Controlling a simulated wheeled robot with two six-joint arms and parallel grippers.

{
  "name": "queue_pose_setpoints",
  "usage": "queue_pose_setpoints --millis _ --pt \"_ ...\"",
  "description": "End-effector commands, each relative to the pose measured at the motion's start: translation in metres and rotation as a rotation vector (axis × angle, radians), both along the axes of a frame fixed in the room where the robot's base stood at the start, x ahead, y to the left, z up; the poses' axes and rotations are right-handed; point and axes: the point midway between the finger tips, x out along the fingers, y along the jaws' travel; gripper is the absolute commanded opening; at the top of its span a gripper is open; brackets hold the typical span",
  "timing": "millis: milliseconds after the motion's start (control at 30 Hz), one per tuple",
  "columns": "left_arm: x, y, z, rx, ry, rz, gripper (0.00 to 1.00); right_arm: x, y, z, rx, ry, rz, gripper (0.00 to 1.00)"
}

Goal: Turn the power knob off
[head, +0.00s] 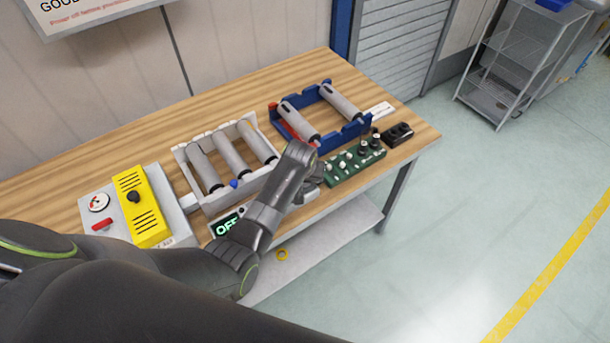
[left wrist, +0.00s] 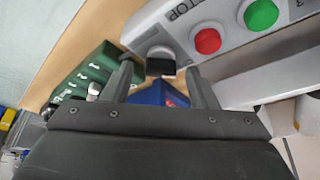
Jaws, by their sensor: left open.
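A black knob (left wrist: 160,62) sits on a light grey control box (left wrist: 262,62) in the left wrist view, between the tips of my left gripper (left wrist: 163,80). The jaws are open and apart; I cannot tell whether they touch the knob. Beside it are a red button (left wrist: 207,41) marked STOP and a green button (left wrist: 261,15). In the head view my left gripper (head: 311,187) is partly hidden by its own arm, which covers most of this box. A lit display (head: 226,224) reads OFF. My right gripper is not in view.
A grey unit with a yellow panel (head: 128,185) and another black knob stands at the left. A white rack (head: 182,155) and a blue rack (head: 345,136) hold grey rollers. A green board (head: 352,172) and black block (head: 397,134) lie near the front edge.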

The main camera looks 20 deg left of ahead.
Motion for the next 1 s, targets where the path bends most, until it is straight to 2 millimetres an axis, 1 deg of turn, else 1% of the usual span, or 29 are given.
queue_pose_setpoints --millis 167,367,667,1000 --pt "-0.001 0.0 0.002 0.0 0.001 0.0 0.53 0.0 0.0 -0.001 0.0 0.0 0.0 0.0" --pt "-0.008 -0.002 0.018 -0.001 -0.001 0.001 0.53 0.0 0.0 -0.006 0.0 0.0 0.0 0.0" --pt "-0.024 -0.004 0.059 -0.002 -0.003 0.0 0.53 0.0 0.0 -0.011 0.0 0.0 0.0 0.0" --pt "-0.046 -0.007 0.114 -0.002 -0.005 0.0 0.53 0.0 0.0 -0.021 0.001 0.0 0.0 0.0"
